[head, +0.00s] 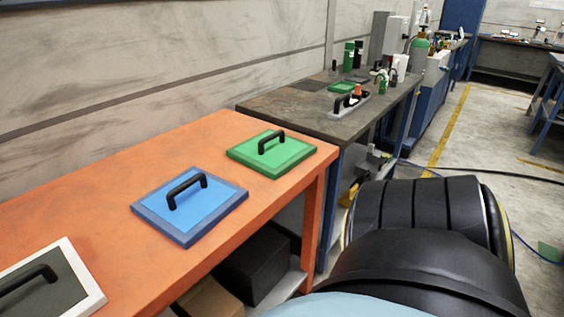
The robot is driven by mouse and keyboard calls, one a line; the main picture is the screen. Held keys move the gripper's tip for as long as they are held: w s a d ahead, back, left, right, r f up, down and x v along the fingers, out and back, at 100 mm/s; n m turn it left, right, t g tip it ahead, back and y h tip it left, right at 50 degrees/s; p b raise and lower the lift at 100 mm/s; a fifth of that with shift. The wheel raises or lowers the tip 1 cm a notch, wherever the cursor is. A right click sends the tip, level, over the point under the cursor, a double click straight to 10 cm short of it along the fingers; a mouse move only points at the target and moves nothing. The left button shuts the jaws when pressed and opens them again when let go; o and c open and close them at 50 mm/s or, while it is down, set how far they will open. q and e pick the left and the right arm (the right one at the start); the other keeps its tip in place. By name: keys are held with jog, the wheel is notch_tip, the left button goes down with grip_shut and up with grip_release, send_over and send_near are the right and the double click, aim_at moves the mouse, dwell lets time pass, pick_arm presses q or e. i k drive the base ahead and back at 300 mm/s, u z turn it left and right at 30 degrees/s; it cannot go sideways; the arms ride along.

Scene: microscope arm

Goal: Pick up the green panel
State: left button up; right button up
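The green panel (272,158) lies flat on the orange table near its right end. A black arched handle (271,141) stands up from its top. Nothing covers the panel. Neither of my grippers shows in the head view. A dark rounded part of my own body fills the lower right of the picture.
A blue panel (202,213) and a grey panel with a white frame (40,293), each with a black handle, lie left of the green one on the orange table (110,180). A dark bench (300,110) with bottles stands behind. Boxes (252,265) sit below the table.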

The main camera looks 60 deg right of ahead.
aim_at(273, 153)
jog(key=z, duration=1.15)
jog(key=k, duration=0.15)
jog(key=z, duration=0.05)
